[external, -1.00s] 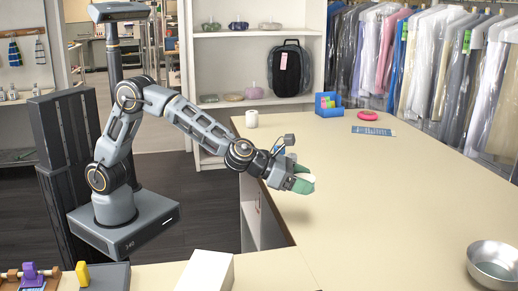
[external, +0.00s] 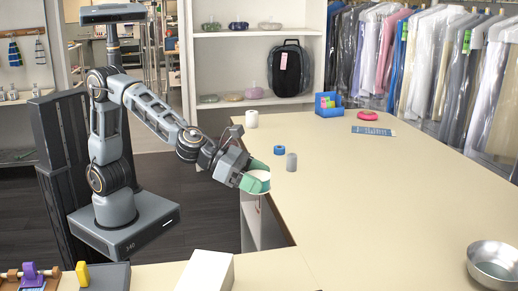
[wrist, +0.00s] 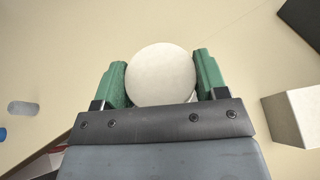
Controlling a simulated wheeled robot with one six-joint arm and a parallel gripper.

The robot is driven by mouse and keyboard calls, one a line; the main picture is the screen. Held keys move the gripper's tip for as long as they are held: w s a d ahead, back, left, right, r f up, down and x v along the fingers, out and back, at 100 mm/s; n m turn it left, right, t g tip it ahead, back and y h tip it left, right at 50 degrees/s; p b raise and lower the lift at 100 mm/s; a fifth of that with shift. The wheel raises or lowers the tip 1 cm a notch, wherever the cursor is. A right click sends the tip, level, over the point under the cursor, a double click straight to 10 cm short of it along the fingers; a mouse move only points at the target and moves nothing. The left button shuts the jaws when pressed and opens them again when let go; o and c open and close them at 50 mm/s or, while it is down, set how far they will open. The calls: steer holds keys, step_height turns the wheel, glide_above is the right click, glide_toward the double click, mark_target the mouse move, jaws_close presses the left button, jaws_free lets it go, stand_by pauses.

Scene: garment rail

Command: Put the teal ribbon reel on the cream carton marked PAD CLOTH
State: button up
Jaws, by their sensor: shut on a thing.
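My gripper (external: 258,179) has green fingers and is shut on a pale round thing (wrist: 160,75). In the wrist view its cream disc-like face fills the space between the fingers (wrist: 160,85). Its side is mostly hidden, and no teal shows, so I cannot tell whether it is the teal ribbon reel. It is held near the left edge of the long counter. A cream box (external: 206,271) stands on the front counter, and a pale box (wrist: 295,116) shows at the right of the wrist view. I can read no marking on either.
A blue ring-shaped thing (external: 280,154) and a grey cylinder (external: 291,162) stand beyond my gripper on the long counter (external: 390,210). A white cup (external: 251,119) is behind them. A metal bowl (external: 494,262) is at front right. The counter's middle is clear.

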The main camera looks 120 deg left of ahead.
steer(key=s+d+r+m+h, duration=0.1)
steer(key=s+d+r, duration=0.15)
steer(key=d, duration=0.65)
steer(key=s+d+r+m+h, duration=0.1)
steer(key=d+r, duration=0.2)
steer(key=d, duration=0.7)
steer(key=s+d+r+n+y, duration=0.1)
steer(key=s+d+n+y, duration=0.1)
steer(key=s+d, duration=0.3)
steer(key=n+g+y+p, duration=0.2)
steer(key=n+y+p, duration=0.2)
glide_above(201, 265)
steer(key=s, duration=0.1)
steer(key=f, duration=0.8)
steer(key=shift+s+a+f, duration=0.1)
steer(key=shift+a+f, duration=0.1)
steer(key=shift+w+d+f, duration=0.15)
steer(key=shift+w+f, duration=0.3)
steer(key=shift+f, duration=0.15)
step_height(201, 265, down, 2)
steer(key=shift+w+f+p, duration=0.1)
steer(key=shift+w+p, duration=0.05)
steer(key=shift+p, duration=0.25)
steer(key=shift+f, duration=0.6)
